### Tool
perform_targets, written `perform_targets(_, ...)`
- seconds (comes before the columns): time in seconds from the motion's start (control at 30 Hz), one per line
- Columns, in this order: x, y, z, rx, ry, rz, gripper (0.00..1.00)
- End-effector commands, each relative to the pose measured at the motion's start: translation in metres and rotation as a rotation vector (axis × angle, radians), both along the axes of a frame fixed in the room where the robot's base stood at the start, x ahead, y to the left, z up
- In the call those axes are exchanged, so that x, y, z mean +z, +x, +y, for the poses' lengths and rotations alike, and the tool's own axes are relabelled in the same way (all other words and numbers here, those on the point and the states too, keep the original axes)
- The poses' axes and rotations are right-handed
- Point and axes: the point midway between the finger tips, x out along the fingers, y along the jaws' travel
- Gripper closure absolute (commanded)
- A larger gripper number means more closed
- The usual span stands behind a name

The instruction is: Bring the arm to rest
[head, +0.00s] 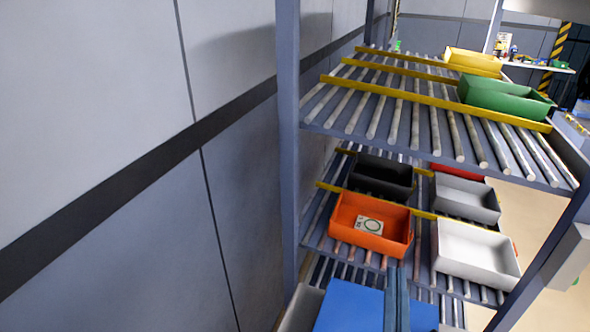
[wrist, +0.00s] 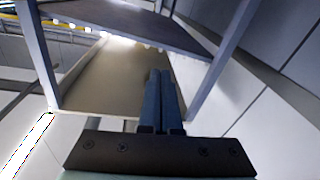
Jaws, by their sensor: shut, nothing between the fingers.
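My gripper (wrist: 161,74) shows in the wrist view, its two blue-grey fingers side by side and shut with nothing between them. They point toward a shelf frame and a tan surface beyond.
A roller rack (head: 288,150) holds a yellow bin (head: 472,60) and a green bin (head: 505,98) on top. Below are an orange bin (head: 370,225) with a white card, a black bin (head: 381,176) and a white bin (head: 475,252). A grey panelled wall (head: 110,130) stands left.

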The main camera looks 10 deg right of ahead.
Motion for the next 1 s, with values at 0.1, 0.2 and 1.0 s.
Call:
perform_targets(0.1,0.084,0.034,0.037,0.103,-0.009,-0.175,1.0)
perform_targets(0.2,0.149,0.048,0.07,0.188,-0.014,-0.305,1.0)
perform_targets(1.0,0.369,-0.004,0.197,0.521,-0.05,-0.764,1.0)
